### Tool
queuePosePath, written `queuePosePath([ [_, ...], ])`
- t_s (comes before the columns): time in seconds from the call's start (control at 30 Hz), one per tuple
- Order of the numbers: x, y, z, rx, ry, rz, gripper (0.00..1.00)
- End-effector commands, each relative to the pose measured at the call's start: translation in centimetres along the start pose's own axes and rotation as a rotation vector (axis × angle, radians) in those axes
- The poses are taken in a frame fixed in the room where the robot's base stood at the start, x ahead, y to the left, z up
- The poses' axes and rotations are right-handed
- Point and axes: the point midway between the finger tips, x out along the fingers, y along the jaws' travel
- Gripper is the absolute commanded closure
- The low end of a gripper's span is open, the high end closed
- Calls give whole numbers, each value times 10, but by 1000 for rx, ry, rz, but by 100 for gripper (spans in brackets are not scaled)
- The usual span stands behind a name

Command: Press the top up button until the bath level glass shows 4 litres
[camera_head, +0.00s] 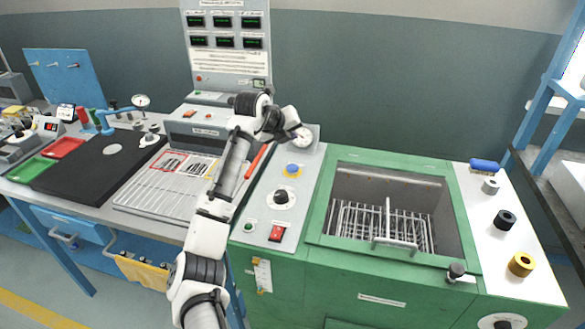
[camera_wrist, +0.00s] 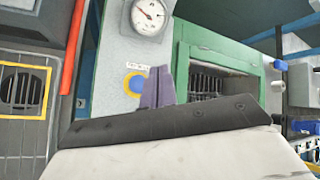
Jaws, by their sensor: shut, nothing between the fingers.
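A round blue button (camera_head: 292,169) with a yellow ring sits on the pale control panel left of the green bath (camera_head: 324,214); I cannot read its label. It also shows in the wrist view (camera_wrist: 135,84), partly hidden by my fingers. My gripper (camera_wrist: 158,88) is shut and empty, its fingers just right of the button in that view. Whether they touch it I cannot tell. In the head view the end of my arm is above the button, beside the dial gauge. A narrow pale vertical strip (camera_head: 262,275) on the bath's front may be the level glass; its reading is too small to tell.
A round dial gauge (camera_head: 303,137) stands behind the button. A black knob (camera_head: 282,197) and a red switch (camera_head: 277,233) are nearer the front. A wire basket (camera_head: 360,224) sits in the bath. A slatted tray (camera_head: 165,200) lies to the left.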

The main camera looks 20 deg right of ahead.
Motion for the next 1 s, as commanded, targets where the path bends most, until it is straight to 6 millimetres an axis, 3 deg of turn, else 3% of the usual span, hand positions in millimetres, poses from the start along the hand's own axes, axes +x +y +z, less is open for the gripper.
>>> queuePosePath([
  [0.5, 49, 36, -36, -1, 0, -1, 100],
  [1.0, 55, 40, -40, -1, -1, 0, 100],
])
